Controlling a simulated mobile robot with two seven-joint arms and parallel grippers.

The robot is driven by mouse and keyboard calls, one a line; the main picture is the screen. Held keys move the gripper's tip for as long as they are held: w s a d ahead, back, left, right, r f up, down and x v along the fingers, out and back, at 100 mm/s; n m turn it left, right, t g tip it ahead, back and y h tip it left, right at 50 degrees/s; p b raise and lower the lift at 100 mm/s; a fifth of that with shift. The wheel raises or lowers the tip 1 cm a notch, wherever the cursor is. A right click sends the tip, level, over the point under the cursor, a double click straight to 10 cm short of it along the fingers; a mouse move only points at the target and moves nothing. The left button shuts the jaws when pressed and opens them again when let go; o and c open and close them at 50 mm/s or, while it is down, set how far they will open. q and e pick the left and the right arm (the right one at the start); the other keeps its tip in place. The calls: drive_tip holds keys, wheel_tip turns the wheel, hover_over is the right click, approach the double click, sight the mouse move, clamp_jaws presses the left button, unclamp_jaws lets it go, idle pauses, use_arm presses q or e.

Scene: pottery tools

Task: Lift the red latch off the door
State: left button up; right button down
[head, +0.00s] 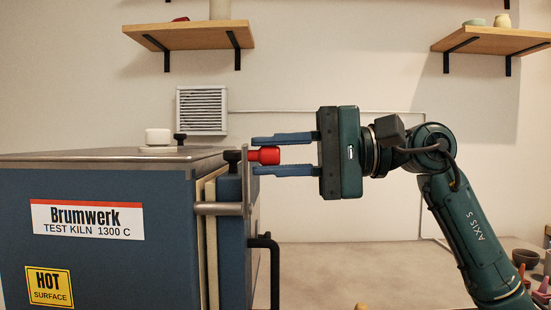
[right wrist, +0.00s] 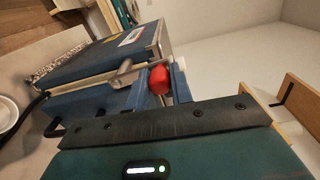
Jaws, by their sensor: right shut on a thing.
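The red latch (head: 266,155) is a red knob at the upper edge of the kiln door (head: 236,190), beside an upright metal bar (head: 246,170). My right gripper (head: 270,155) reaches in from the right, with one blue finger above the knob and one below. It is shut on the red latch. In the right wrist view the red latch (right wrist: 159,80) shows between the two fingers, next to a metal fitting (right wrist: 124,73). My left gripper is not in view.
The blue kiln (head: 120,220) fills the lower left, with a small white block (head: 158,137) on top. A black door handle (head: 270,262) sticks out below my gripper. Wooden shelves (head: 195,36) hang above. Small pots (head: 525,258) stand at the lower right.

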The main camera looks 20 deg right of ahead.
drive_tip(key=shift+f, duration=0.1)
drive_tip(key=c, duration=1.3)
unclamp_jaws()
drive_tip(key=shift+o, duration=0.2)
drive_tip(key=v, duration=1.3)
drive_tip(key=shift+b, duration=0.35)
drive_tip(key=shift+s, duration=0.1)
